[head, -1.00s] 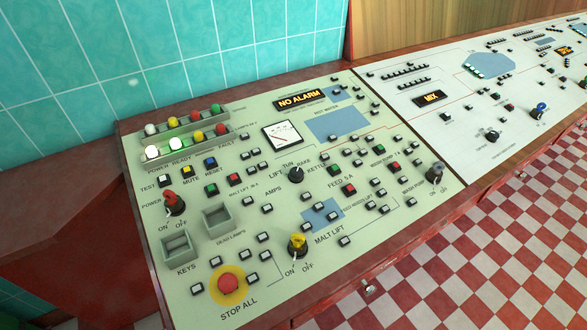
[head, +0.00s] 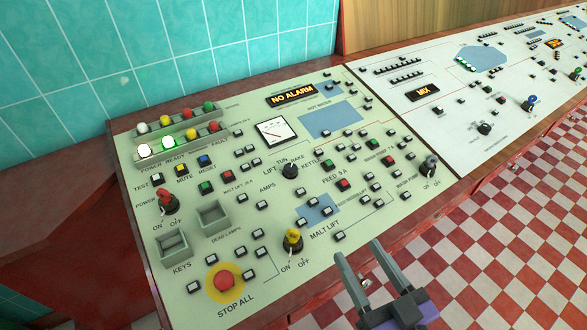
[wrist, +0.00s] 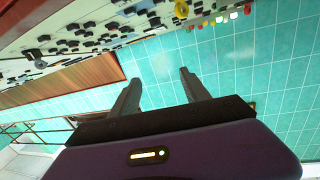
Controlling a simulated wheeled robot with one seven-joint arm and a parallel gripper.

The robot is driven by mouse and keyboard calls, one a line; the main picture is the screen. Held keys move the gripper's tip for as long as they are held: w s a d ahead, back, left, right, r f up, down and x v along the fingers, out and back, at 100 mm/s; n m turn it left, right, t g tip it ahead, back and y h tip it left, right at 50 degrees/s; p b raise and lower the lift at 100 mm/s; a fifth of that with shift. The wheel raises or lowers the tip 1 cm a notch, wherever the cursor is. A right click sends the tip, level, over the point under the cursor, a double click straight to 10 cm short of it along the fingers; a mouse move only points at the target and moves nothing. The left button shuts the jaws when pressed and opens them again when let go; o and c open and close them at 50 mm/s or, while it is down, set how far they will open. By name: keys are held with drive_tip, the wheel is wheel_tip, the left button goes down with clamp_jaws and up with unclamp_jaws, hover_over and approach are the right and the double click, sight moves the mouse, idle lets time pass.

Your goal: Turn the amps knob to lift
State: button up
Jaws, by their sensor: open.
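The amps knob (head: 290,171) is a small black rotary knob on the pale green panel (head: 225,250), above and right of the AMPS label. Words including LIFT, TUN, MAKE and KETTLE surround it. Its pointer is too small to read surely. My gripper (head: 358,250) is open and empty at the panel's front edge, below and right of the knob and apart from it. In the wrist view my gripper's two fingers (wrist: 160,77) stand apart with nothing between them. The panel shows upside down at the top there, and I cannot pick out the amps knob in it.
Near the knob are a meter (head: 276,131), a yellow malt lift switch (head: 292,241) and several push buttons. A red stop button (head: 224,281) sits at the front left, a grey-topped switch (head: 429,166) at right. Teal tiled wall (head: 200,50) stands behind. The space above the panel is clear.

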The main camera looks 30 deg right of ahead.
drive_tip(key=w+d+n+g+y, duration=0.1)
drive_tip(key=w+d, duration=0.3)
drive_tip(key=w, duration=0.8)
drive_tip(key=w+d+n+g+y, duration=0.1)
drive_tip(key=w+d, duration=0.3)
drive_tip(key=w, duration=0.8)
drive_tip(key=n+g+y, duration=0.1)
drive_tip(key=g, duration=0.1)
approach(291, 168)
drive_tip(key=shift+w+d, duration=0.3)
drive_tip(key=shift+w, duration=0.2)
drive_tip(key=shift+a+f+y, duration=0.1)
drive_tip(key=shift+f+y, duration=0.05)
drive_tip(key=shift+y, duration=0.25)
drive_tip(key=x, duration=0.7)
drive_tip(key=shift+w+f, duration=0.1)
drive_tip(key=shift+w, duration=0.2)
clamp_jaws()
